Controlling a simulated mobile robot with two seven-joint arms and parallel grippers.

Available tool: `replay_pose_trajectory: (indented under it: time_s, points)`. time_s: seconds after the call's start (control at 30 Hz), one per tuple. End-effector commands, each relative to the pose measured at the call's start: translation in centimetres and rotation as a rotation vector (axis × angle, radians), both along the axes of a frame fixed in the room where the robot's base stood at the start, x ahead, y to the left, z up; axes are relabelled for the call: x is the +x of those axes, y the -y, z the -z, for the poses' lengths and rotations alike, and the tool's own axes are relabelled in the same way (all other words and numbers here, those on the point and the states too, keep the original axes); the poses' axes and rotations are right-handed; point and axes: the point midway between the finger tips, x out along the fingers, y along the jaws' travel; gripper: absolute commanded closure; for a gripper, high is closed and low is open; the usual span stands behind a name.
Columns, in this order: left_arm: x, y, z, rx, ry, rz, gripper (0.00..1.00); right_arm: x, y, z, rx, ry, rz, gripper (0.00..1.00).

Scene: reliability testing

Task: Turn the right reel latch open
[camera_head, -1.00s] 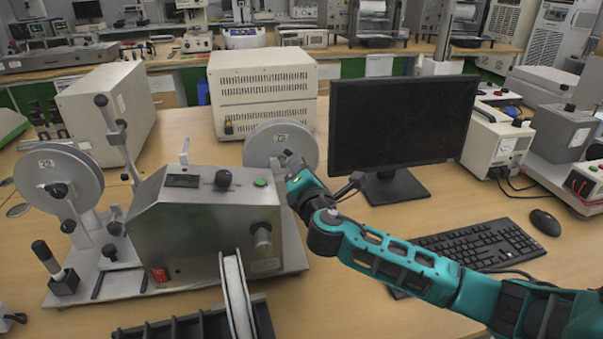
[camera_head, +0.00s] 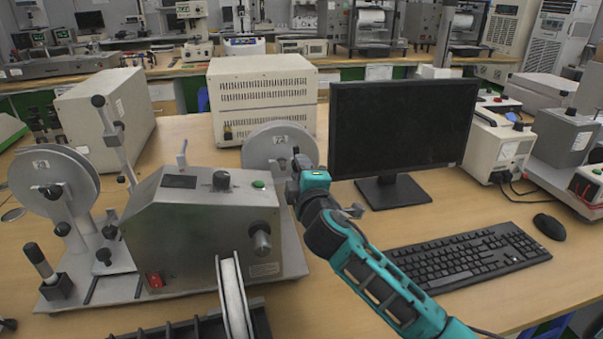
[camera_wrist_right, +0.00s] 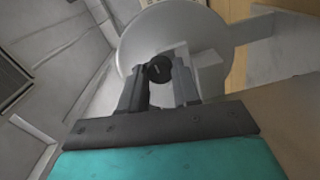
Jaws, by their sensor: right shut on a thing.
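The right reel (camera_head: 268,143) is a grey disc at the back right of the grey metal machine (camera_head: 200,225). Its latch, a dark round knob (camera_wrist_right: 159,69), shows at the hub in the right wrist view. My right gripper (camera_head: 298,165) is at the front of this reel, and its fingers (camera_wrist_right: 160,82) are shut on the latch from both sides. My left gripper is not in view.
A monitor (camera_head: 400,125) stands close to the right of my right gripper, with a keyboard (camera_head: 460,260) and a mouse (camera_head: 548,226) in front. A beige box (camera_head: 262,98) is behind the reel. A white spool (camera_head: 233,295) stands in front of the machine.

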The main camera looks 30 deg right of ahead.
Motion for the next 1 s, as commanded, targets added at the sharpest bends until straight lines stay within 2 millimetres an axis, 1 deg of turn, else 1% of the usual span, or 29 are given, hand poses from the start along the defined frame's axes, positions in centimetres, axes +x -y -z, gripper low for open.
replay_pose_trajectory:
  time_s: [0.27,0.67,0.7,0.93,1.0]
  points:
    - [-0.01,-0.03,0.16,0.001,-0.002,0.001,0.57,-0.02,0.03,0.08,0.053,0.011,0.002,0.99]
    - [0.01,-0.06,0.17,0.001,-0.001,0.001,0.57,0.0,0.01,0.06,0.057,0.013,0.001,0.99]
    - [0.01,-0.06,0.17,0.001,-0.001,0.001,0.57,0.0,0.01,0.06,0.057,0.013,0.001,0.65]
    - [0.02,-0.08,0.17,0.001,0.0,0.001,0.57,0.0,-0.01,0.04,0.054,0.013,0.0,0.43]
    - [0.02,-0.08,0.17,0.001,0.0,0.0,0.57,0.0,0.0,0.03,0.054,0.013,0.0,0.43]
